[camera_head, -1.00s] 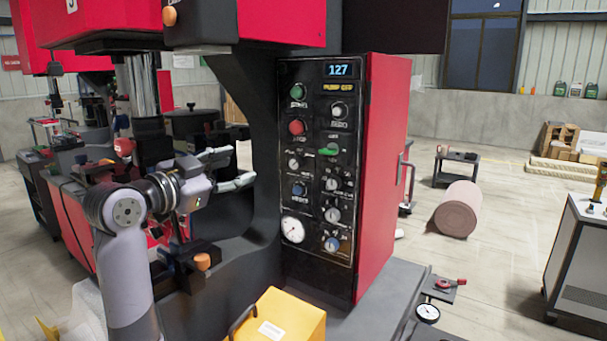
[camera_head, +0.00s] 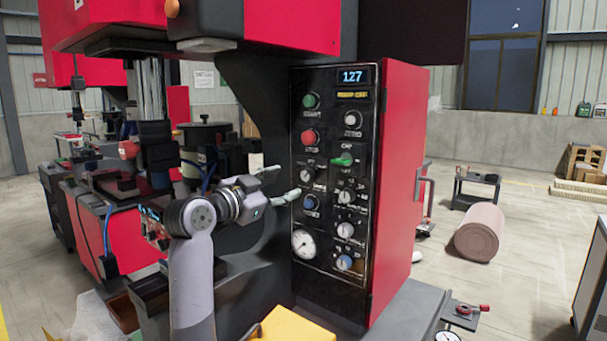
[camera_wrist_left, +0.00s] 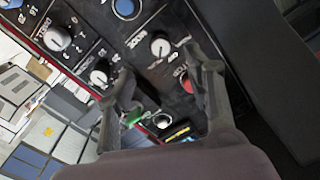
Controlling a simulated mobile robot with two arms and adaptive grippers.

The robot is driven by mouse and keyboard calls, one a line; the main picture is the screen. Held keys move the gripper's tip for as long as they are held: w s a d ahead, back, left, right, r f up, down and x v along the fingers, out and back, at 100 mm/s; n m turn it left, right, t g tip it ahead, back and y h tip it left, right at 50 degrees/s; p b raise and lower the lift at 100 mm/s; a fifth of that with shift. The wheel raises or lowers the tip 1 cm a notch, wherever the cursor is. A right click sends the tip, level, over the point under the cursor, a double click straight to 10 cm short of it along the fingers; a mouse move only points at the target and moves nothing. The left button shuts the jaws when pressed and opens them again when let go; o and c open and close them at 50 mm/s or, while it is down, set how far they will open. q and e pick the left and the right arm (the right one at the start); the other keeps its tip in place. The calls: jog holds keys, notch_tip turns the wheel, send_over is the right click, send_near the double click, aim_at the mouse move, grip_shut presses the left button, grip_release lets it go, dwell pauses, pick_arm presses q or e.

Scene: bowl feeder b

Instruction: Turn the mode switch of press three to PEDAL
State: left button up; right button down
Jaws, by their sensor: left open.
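The control panel (camera_head: 327,222) of the red and black press faces me in the head view. A small pale knob (camera_head: 306,174) sits on it between the red button (camera_head: 309,137) and the blue button (camera_head: 309,201). My left gripper (camera_head: 276,184) is open at the panel's left edge, fingers pointing at the panel. In the left wrist view, the same knob (camera_wrist_left: 161,46) shows ahead of the gap between the open fingers (camera_wrist_left: 166,78), apparently untouched. My right gripper is out of view.
Other controls are close by: a green-levered switch (camera_head: 343,160), several more knobs and a gauge (camera_head: 304,244). The press's black frame (camera_head: 262,105) stands behind my left gripper. A yellow box (camera_head: 290,328) is below.

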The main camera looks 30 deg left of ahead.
aim_at(306, 176)
pick_arm(q)
jog(key=w, duration=0.4)
jog(key=w+p, duration=0.1)
jog(key=w, duration=0.3)
jog(key=shift+w+d+p, duration=0.2)
jog(key=shift+w+p, duration=0.1)
jog(key=shift+w, duration=0.1)
jog(key=shift+c, duration=0.4)
grip_shut()
